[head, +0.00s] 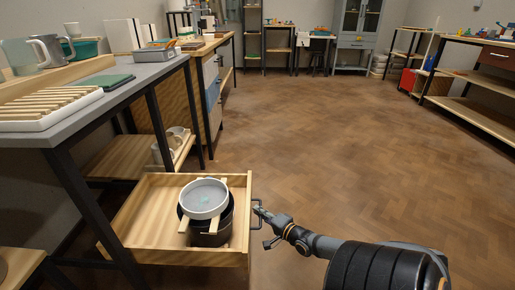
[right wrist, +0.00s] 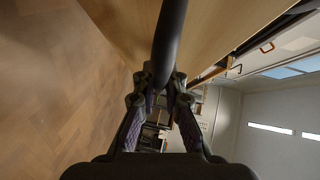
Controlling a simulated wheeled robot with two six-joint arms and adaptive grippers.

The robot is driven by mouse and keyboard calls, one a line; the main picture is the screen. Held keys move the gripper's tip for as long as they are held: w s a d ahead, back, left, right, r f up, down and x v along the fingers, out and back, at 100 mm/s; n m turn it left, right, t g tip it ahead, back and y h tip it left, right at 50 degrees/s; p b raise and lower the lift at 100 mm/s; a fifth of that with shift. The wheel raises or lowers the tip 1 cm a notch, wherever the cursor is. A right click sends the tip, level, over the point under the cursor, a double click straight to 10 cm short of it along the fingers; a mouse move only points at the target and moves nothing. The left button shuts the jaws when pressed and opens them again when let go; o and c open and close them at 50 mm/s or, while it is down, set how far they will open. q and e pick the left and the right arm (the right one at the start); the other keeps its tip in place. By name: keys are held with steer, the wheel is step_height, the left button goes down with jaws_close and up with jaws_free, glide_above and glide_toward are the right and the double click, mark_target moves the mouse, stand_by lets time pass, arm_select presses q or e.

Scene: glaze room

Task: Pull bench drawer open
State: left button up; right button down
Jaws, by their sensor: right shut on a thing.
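The bench drawer (head: 150,250) is a light wooden box that stands pulled out from under the bench at the left in the head view. Its dark bar handle (head: 257,212) is on the front panel, at the drawer's right side. My right gripper (head: 261,212) is at the handle and shut on it. In the right wrist view the dark handle bar (right wrist: 168,45) runs between the fingers (right wrist: 160,88), with the wooden drawer front behind it. A dark pot with a pale round sieve (head: 204,197) on it sits in the drawer. My left gripper is not in view.
Mugs stand on a lower shelf (head: 120,155). Wooden floor (head: 340,130) is clear to the right of the drawer.

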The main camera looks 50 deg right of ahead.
steer(key=c, duration=1.4)
jaws_free()
steer(key=s+a+r, duration=0.1)
steer(key=s, duration=1.1)
steer(key=shift+r, duration=0.3)
